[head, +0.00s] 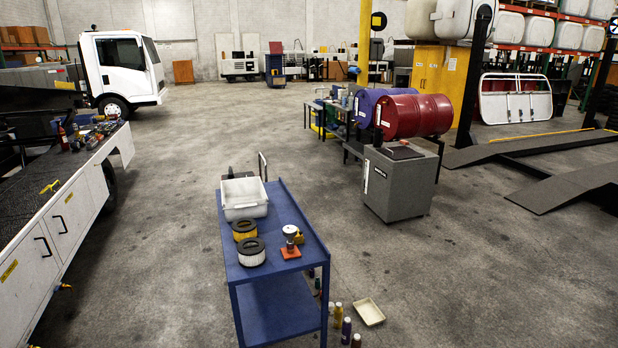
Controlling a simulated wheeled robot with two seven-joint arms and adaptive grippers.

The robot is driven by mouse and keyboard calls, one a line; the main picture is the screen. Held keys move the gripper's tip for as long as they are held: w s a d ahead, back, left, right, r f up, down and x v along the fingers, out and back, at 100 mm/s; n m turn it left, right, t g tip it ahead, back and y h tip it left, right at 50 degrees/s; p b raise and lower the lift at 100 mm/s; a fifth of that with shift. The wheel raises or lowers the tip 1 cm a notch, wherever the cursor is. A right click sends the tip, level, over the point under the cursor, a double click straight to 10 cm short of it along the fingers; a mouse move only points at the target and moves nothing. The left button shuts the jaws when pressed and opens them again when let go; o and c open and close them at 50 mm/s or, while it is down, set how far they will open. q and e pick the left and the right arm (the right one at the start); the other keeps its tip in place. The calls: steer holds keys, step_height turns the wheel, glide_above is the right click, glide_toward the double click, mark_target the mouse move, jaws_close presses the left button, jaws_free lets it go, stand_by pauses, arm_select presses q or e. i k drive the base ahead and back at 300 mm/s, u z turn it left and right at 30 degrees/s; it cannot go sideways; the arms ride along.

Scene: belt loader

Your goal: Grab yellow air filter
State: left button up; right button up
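A yellow air filter (244,230), a short round cylinder with a dark top ring, sits on the top shelf of a blue cart (291,218). It stands just in front of a white bin (244,197). A white air filter (251,253) with a dark top stands right in front of it, close to it or touching. Neither of my grippers shows in the head view.
A gauge on an orange block (291,252) stands on the cart's right side. A white truck bed (60,215) is at left.

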mark_target(245, 231)
steer(key=u, duration=0.5)
steer(key=i, duration=1.9)
steer(key=u, duration=0.65)
